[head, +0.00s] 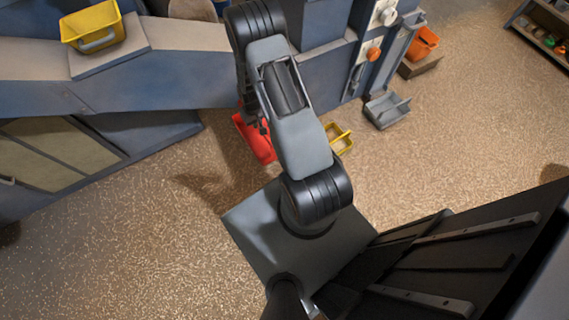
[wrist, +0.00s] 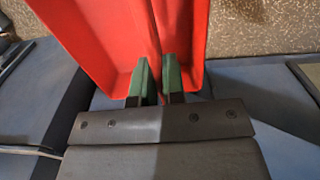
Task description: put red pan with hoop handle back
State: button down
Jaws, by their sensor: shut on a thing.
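The red pan (head: 250,140) shows in the head view below the blue machine, partly hidden behind my arm. In the wrist view the red pan (wrist: 90,35) fills the upper middle, with a raised red strip running up its centre. My gripper (wrist: 158,75) is shut on the red pan, with its two green-lined fingers on either side of that strip. The hoop shape of the handle cannot be made out. In the head view my gripper is mostly hidden by my arm.
A yellow bucket (head: 92,28) stands on a ledge of the blue machine (head: 150,85). A yellow pan (head: 341,138) and a grey pan (head: 388,110) are on the speckled floor. An orange pan (head: 424,43) sits on a brown block (head: 420,66). The floor at lower left is clear.

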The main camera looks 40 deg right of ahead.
jog(key=s+d+f+b, duration=0.1)
jog(key=d+f+b, duration=0.1)
jog(key=f+b, duration=0.6)
jog(key=s+d+f+b, duration=0.1)
jog(key=d+f+b, duration=0.2)
jog(key=f+b, duration=0.5)
jog(key=s+d+f+b, duration=0.1)
jog(key=f+b, duration=0.7)
jog(key=f, duration=1.7)
jog(key=shift+d+f+m, duration=0.4)
jog(key=shift+d, duration=0.3)
jog(key=shift+f+b, duration=0.1)
jog(key=shift+b, duration=0.2)
jog(key=c, duration=1.7)
grip_release()
jog(key=shift+f, duration=0.15)
jog(key=o, duration=0.5)
